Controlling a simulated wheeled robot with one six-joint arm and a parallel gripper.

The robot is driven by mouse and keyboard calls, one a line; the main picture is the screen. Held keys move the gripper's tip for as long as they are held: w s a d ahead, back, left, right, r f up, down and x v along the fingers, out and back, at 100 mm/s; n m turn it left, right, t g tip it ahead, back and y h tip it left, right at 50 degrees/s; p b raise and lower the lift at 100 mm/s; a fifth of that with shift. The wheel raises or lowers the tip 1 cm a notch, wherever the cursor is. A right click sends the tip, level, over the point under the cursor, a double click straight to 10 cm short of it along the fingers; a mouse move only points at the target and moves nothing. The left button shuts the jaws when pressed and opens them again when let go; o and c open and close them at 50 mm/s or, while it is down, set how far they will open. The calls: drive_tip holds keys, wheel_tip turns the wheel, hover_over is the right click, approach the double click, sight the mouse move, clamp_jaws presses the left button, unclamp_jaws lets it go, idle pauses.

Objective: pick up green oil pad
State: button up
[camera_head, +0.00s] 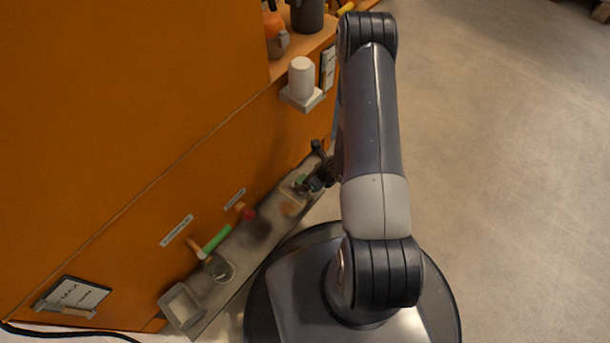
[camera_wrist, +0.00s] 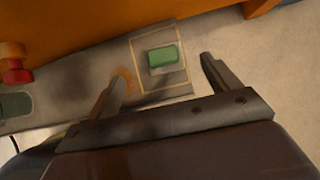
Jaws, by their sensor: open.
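The green oil pad (camera_wrist: 164,56) is a small green block lying flat on the grey ledge, inside a thin tan square outline. In the wrist view my gripper (camera_wrist: 162,78) is open, with one finger to the left of the pad and one to the right. The pad lies between the finger lines, a little beyond the tips. Nothing is held. I cannot tell the gripper's exact height above the pad.
The grey ledge (camera_head: 240,254) runs along an orange wall (camera_head: 130,120). A white cylinder on a bracket (camera_head: 301,80) sticks out above. Open floor lies to the right.

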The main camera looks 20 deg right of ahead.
sight(302, 179)
drive_tip(key=b+x, duration=0.1)
drive_tip(key=x, duration=0.3)
drive_tip(key=shift+b+x, duration=1.25)
drive_tip(key=shift+x, duration=1.5)
drive_tip(key=shift+d, duration=0.15)
drive_tip(key=c, duration=1.1)
